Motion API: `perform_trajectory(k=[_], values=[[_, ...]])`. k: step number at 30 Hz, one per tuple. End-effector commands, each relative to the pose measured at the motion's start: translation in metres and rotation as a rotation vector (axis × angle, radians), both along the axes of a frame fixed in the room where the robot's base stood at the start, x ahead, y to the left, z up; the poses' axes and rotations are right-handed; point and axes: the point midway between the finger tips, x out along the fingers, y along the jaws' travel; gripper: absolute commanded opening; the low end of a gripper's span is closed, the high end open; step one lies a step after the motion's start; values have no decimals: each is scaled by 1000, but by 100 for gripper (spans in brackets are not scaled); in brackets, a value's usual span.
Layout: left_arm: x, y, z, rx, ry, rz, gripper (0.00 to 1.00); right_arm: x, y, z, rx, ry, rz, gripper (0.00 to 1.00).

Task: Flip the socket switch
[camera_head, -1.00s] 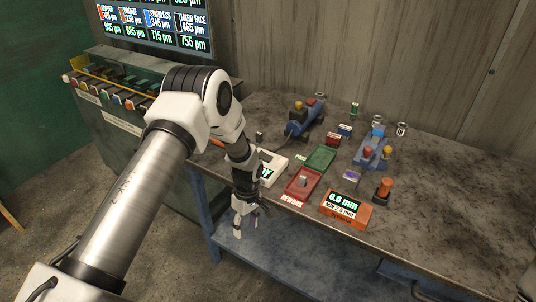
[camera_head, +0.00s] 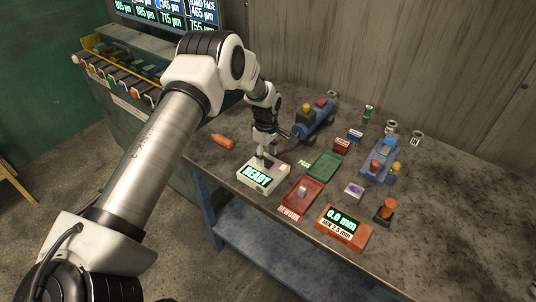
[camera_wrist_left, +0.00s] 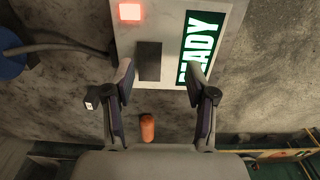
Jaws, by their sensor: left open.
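A white box (camera_head: 262,177) with a lit READY display stands on the bench. In the left wrist view the box (camera_wrist_left: 175,15) fills the top, with a lit red square (camera_wrist_left: 130,11) and a dark block (camera_wrist_left: 150,62) on its face. I cannot tell for sure which part is the socket switch. My left gripper (camera_head: 261,160) is over the box's back edge, pointing down. In the left wrist view its open fingers (camera_wrist_left: 160,88) are on either side of the dark block, apart from each other and empty. A small white-and-black piece (camera_wrist_left: 92,97) shows beside the left finger. My right gripper is not in view.
An orange-handled item (camera_head: 222,141) lies left of the box. A blue machine (camera_head: 313,121) with a dark cord stands behind. Red (camera_head: 301,195) and green (camera_head: 324,166) trays and an orange gauge (camera_head: 343,231) are to the right. The bench's right front is clear.

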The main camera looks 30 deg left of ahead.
Motion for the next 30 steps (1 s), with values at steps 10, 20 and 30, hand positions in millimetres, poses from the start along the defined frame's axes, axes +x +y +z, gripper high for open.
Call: perform_trajectory(k=[10,20,30], values=[[1,0,-26,1,-2,-2,56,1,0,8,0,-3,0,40],[0,0,-26,0,2,-2,0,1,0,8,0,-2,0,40],[-1,3,-34,-48,10,3,0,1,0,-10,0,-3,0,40]])
